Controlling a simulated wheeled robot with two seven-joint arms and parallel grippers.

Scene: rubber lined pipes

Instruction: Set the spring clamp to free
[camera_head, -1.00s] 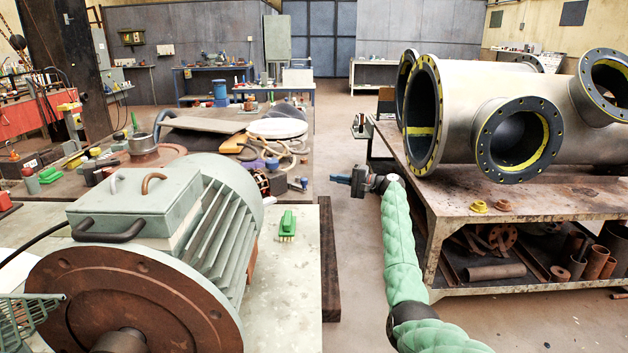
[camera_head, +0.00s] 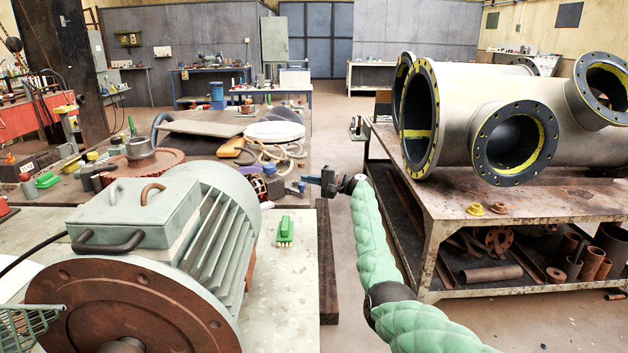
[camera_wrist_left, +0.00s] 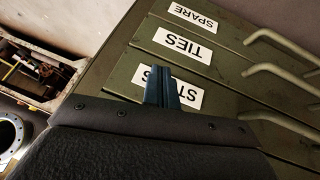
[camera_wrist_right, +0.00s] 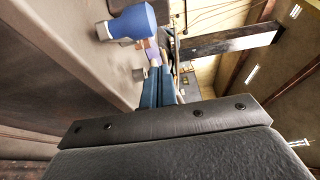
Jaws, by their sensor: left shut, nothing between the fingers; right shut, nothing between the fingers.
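I cannot single out the spring clamp with certainty, nor its setting. In the right wrist view a blue rounded piece (camera_wrist_right: 134,22) and a small purple piece (camera_wrist_right: 152,52) lie just beyond the fingertips. My right gripper (camera_head: 309,180) is shut and empty, pointing left at that bench edge; its blue fingers also show together in the right wrist view (camera_wrist_right: 156,88). My left gripper (camera_wrist_left: 166,88) is shut and empty in front of labelled drawers; I do not make it out in the head view.
A green motor (camera_head: 190,220) with a rusty flange fills the near left. A green brush (camera_head: 285,231) lies beside it. Large flanged pipes (camera_head: 480,120) rest on a steel table (camera_head: 540,203) at the right. Open floor lies between bench and table.

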